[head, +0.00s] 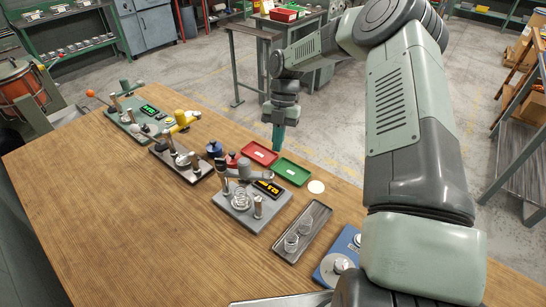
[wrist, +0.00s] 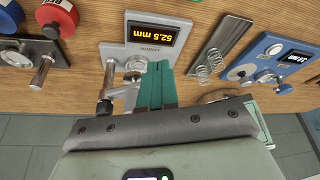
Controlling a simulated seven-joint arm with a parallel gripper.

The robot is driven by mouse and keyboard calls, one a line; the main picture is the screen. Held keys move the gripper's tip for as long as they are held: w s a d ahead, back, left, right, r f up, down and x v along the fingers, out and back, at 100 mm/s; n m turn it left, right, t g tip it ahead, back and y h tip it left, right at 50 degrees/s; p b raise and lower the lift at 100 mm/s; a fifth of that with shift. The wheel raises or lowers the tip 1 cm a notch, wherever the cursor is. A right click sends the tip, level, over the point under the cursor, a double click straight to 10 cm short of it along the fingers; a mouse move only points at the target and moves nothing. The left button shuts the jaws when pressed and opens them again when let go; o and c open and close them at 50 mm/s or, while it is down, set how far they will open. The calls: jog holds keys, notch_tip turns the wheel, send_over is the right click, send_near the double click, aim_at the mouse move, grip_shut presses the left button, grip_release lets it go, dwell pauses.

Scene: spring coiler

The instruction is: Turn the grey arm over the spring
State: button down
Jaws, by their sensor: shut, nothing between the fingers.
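In the head view, a grey spring stand (head: 238,217) sits on the bench with a lit display and upright posts. A coil spring (head: 240,199) stands upright on its plate. The grey arm (head: 257,175) extends from a post behind the spring, toward the right, and does not cover the spring's top. My gripper (head: 277,150) is shut and empty, pointing down above and behind the stand. In the wrist view, its teal fingers (wrist: 157,68) are together beside the stand's post and arm (wrist: 118,92); the fingers and gripper body hide part of the stand. The display (wrist: 152,35) reads 52.5 mm.
A narrow metal tray (head: 302,232) with springs lies right of the stand, and a blue gauge (head: 338,258) beyond it. Red (head: 259,153) and green (head: 292,171) trays lie behind. Other devices (head: 180,160) stand at left. The bench front (head: 110,220) is clear.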

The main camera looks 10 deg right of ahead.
aim_at(273, 176)
jog(key=s, duration=0.1)
jog(key=s+a+f, duration=0.1)
jog(key=s, duration=0.1)
jog(key=s+f, duration=0.1)
jog(key=shift+s+a, duration=0.15)
jog(key=shift+a, duration=0.25)
jog(key=shift+s+m, duration=0.9)
jog(key=shift+s, duration=0.2)
jog(key=shift+s+a+m+t+y, duration=0.15)
jog(key=shift+s+m+y, duration=0.1)
jog(key=shift+s+m, duration=0.25)
jog(key=shift+s+a+m+t+y, duration=0.15)
jog(key=shift+s+m+y, duration=0.1)
jog(key=shift+s+m, duration=0.25)
jog(key=shift+s+a+m+t+y, duration=0.2)
jog(key=shift+s+m, duration=0.25)
jog(key=shift+s, duration=0.15)
jog(key=shift+s+a+m+t+y, duration=0.15)
jog(key=shift+s+a+m, duration=0.1)
jog(key=shift+s+m, duration=0.3)
jog(key=shift+s+a+m+t+y, duration=0.1)
jog(key=shift+s+a+m+t, duration=0.1)
jog(key=shift+s+m, duration=0.3)
jog(key=shift+s, duration=0.1)
